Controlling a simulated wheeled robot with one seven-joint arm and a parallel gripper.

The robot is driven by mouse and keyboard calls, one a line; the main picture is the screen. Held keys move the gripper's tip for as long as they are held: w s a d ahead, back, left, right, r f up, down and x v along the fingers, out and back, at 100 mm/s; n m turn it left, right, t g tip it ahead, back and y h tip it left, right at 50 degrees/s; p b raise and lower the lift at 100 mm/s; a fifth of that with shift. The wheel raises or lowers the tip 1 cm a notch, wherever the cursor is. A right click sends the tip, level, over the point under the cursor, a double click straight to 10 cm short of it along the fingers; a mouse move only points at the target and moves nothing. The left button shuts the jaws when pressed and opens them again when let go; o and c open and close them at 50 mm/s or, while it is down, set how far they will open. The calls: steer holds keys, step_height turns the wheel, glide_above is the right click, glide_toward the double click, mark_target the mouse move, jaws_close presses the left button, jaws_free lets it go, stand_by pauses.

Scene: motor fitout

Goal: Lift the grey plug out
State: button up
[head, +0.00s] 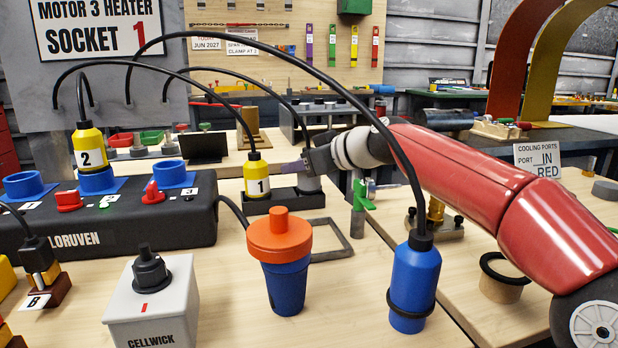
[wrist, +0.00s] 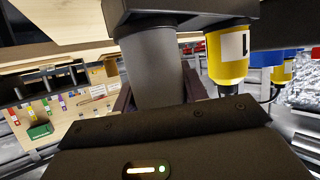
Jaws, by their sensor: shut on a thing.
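The grey plug (head: 309,183) stands upright in the black holder (head: 326,198) beside the yellow plug marked 1 (head: 257,180). My gripper (head: 306,164) comes in from the right and is shut on the upper part of the grey plug. In the wrist view the grey plug (wrist: 153,68) is a plain thick cylinder between my gripper's fingers (wrist: 155,92). Its far end meets the dark holder (wrist: 270,36), with no clear gap visible. The yellow plug marked 1 (wrist: 229,55) is close beside it. The grey plug's top is hidden by my gripper.
Black cables arch overhead, one from the yellow plug 1 and one to the blue bottle-shaped plug (head: 414,285). A black socket box (head: 130,222) holds the yellow plug marked 2 (head: 89,148). An orange-topped blue cup (head: 285,275) and a grey switch box (head: 155,308) stand in front.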

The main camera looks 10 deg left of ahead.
steer(key=shift+r, duration=0.15)
step_height(320, 180, up, 10)
steer(key=shift+f+p, duration=0.15)
steer(key=shift+p, duration=1)
